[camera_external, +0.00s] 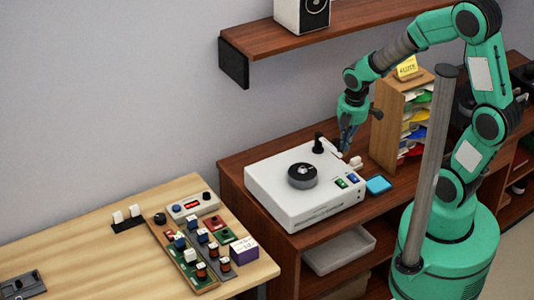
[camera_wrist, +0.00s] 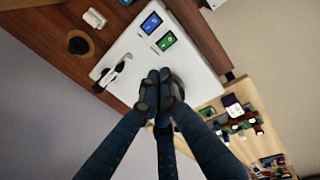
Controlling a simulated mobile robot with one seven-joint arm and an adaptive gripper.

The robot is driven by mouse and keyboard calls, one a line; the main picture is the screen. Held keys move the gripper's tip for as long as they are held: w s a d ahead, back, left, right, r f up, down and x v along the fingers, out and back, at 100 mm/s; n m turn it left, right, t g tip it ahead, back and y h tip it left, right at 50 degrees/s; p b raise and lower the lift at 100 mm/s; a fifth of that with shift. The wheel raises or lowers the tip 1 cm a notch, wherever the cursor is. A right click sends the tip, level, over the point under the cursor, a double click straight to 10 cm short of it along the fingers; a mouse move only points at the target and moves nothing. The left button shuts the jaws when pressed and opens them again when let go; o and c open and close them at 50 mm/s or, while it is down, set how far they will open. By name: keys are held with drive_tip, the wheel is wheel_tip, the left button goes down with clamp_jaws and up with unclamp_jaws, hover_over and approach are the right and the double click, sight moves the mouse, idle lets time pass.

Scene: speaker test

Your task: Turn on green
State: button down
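A white box-shaped device (camera_external: 285,207) stands on the brown desk. It has a round dark dial (camera_external: 302,176) on top and a green panel (camera_external: 340,183) beside a blue panel (camera_external: 352,178) near its right edge. In the wrist view, the green panel (camera_wrist: 166,41) and blue panel (camera_wrist: 151,22) both show clearly, each with small pale marks. Whether either is lit I cannot tell. My gripper (camera_external: 346,150) points down above the device's back right side. Its fingertips (camera_wrist: 158,80) are together with nothing visible between them, and they partly hide the dial in the wrist view.
A black knob (camera_external: 318,145) stands at the device's back edge, and a small white object (camera_external: 356,162) lies nearby. A blue pad (camera_external: 378,185) and a wooden rack (camera_external: 389,125) stand to the right. A lighter table (camera_external: 85,255) with several small parts is at left.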

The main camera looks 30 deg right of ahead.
sight(339, 179)
drive_tip(key=shift+f, duration=0.15)
drive_tip(key=f+b, duration=0.1)
drive_tip(key=f, duration=0.3)
drive_tip(key=w+f+b, duration=0.1)
drive_tip(key=f, duration=0.4)
drive_tip(key=w+f+b, duration=0.1)
drive_tip(key=f, duration=0.3)
drive_tip(key=shift+f, duration=0.25)
drive_tip(key=shift+f+p, duration=0.1)
drive_tip(key=shift+p, duration=0.3)
